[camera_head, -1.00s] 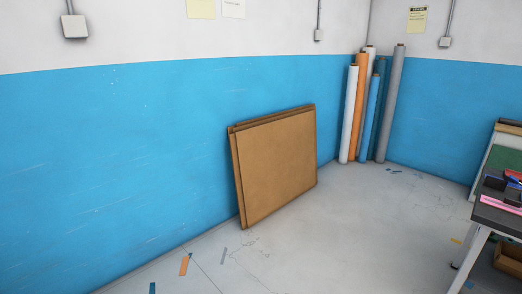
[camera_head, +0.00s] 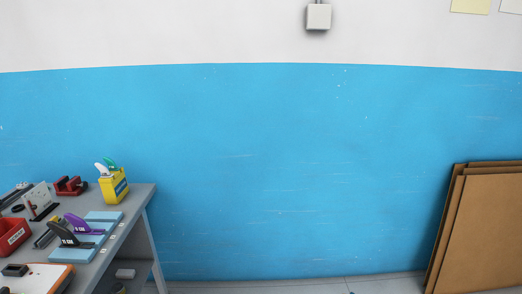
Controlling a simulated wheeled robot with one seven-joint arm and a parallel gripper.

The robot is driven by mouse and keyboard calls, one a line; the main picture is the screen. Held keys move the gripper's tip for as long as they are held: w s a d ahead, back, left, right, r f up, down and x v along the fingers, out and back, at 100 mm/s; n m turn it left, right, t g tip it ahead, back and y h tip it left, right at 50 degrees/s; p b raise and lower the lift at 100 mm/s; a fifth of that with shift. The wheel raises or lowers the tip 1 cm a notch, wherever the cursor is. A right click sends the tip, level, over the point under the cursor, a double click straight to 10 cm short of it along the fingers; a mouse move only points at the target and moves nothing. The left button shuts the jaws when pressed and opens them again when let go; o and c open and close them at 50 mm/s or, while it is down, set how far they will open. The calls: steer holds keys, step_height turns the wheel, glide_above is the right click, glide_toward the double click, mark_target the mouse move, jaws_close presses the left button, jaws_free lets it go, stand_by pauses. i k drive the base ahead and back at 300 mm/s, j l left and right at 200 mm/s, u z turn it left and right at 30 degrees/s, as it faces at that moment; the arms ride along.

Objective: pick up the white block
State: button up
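A small pale, box-like thing (camera_head: 125,274) sits on the lower shelf under the grey workbench (camera_head: 140,200) at the lower left. I cannot tell whether it is the white block. No other clear white block shows on the bench top. My gripper is not in view.
The bench holds a yellow box (camera_head: 113,187) with tools in it, a red bin (camera_head: 12,236), a blue board (camera_head: 92,236) with black and purple pieces, and a red holder (camera_head: 71,186). Brown panels (camera_head: 485,230) lean at the right. The wall between bench and panels is clear.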

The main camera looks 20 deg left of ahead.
mark_target(122, 273)
steer(key=i+u, duration=0.3)
steer(key=u, duration=0.15)
steer(key=i+l+u, duration=0.2)
steer(key=u, duration=0.25)
steer(key=i+l+u, duration=0.3)
steer(key=u, duration=0.15)
steer(key=i+l+u, duration=0.15)
steer(key=l+u, duration=0.15)
steer(key=u, duration=0.15)
steer(key=i+l+u, duration=0.2)
steer(key=l, duration=0.2)
steer(key=i+l+u, duration=0.2)
steer(key=l, duration=0.15)
steer(key=i+l, duration=0.25)
steer(key=i+l+u, duration=0.1)
steer(key=i+l, duration=0.15)
steer(key=l, duration=0.2)
steer(key=i+l, duration=0.25)
steer(key=l, duration=0.15)
steer(key=i+l+u, duration=0.1)
steer(key=l, duration=0.3)
steer(key=i+l+u, duration=0.1)
steer(key=i+l, duration=0.45)
steer(key=l, duration=0.25)
